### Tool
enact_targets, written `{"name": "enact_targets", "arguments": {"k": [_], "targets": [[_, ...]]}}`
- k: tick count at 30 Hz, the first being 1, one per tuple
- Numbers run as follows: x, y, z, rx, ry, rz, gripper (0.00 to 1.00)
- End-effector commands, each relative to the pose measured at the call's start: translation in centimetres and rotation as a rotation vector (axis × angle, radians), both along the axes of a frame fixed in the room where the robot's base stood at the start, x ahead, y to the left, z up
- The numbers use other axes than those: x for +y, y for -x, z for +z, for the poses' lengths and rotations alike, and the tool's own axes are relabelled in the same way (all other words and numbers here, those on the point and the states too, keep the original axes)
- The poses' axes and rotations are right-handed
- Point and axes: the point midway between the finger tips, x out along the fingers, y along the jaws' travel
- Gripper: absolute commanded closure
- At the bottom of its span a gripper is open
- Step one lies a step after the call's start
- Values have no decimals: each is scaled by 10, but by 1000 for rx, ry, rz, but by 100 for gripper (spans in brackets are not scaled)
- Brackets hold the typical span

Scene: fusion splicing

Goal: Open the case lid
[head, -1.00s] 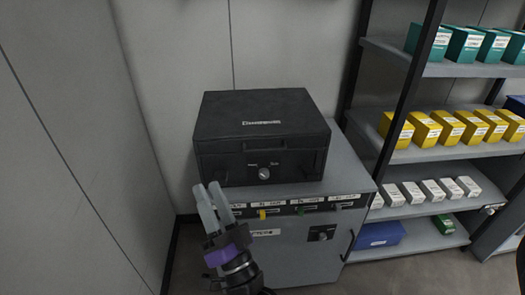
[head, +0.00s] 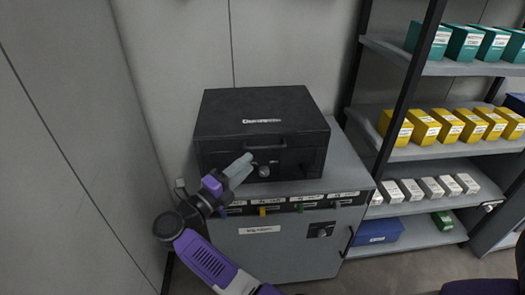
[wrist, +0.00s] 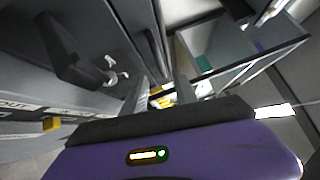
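The black case (head: 262,118) sits on top of a grey cabinet, its lid (head: 255,105) shut flat. A handle bar runs across its front, with a small round silver knob (head: 263,171) below. My gripper (head: 246,162) is in front of the case, left of the knob, with its grey fingertips close to it. Whether they touch the case cannot be told. In the wrist view my gripper (wrist: 160,80) shows its two fingers apart with nothing seen between them. The knob (wrist: 113,76) appears left of the fingers there, beside a dark protruding part of the case front.
The grey cabinet (head: 275,245) has labelled coloured tabs along its upper front edge and a black handle at right. A shelf rack (head: 430,155) with teal, yellow and white boxes stands to the right. A grey wall panel (head: 70,130) closes off the left.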

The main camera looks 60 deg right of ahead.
Motion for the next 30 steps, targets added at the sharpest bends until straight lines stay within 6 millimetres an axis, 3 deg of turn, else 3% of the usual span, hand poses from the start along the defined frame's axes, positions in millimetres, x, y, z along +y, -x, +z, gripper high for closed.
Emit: {"name": "enact_targets", "arguments": {"k": [15, 28, 30], "targets": [[-65, 9, 10, -1, 3, -10, 66], [-76, 9, 11, -2, 2, -6, 66], [-76, 9, 11, -2, 3, -6, 77]]}}
